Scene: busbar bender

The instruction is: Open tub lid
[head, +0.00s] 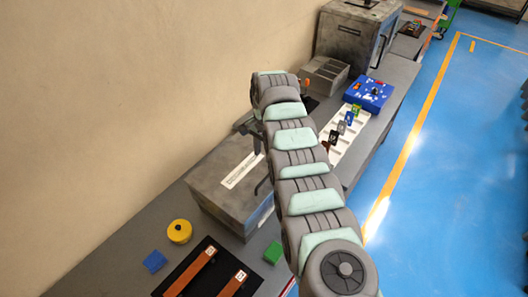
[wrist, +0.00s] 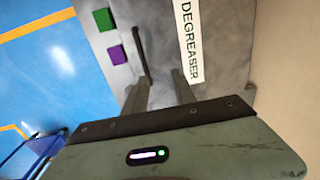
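The tub (head: 214,208) is a worn grey box on the bench in the head view, with a white label strip on its lid (head: 225,165). In the wrist view the lid (wrist: 215,45) fills the middle right and its label reads DEGREASER. A dark bar (wrist: 140,48), seemingly a handle, runs along the lid's edge. My gripper (wrist: 160,76) is over the lid, fingers apart with nothing visible between them. The left finger lines up with the bar's near end; I cannot tell if they touch. In the head view my arm hides part of the tub.
A green block (wrist: 103,19) and a purple block (wrist: 117,54) lie beside the tub. A yellow round object (head: 179,231), a blue block (head: 154,261) and a black mat with copper bars (head: 205,270) lie nearer. A wall stands close behind. The blue floor (head: 450,160) is clear.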

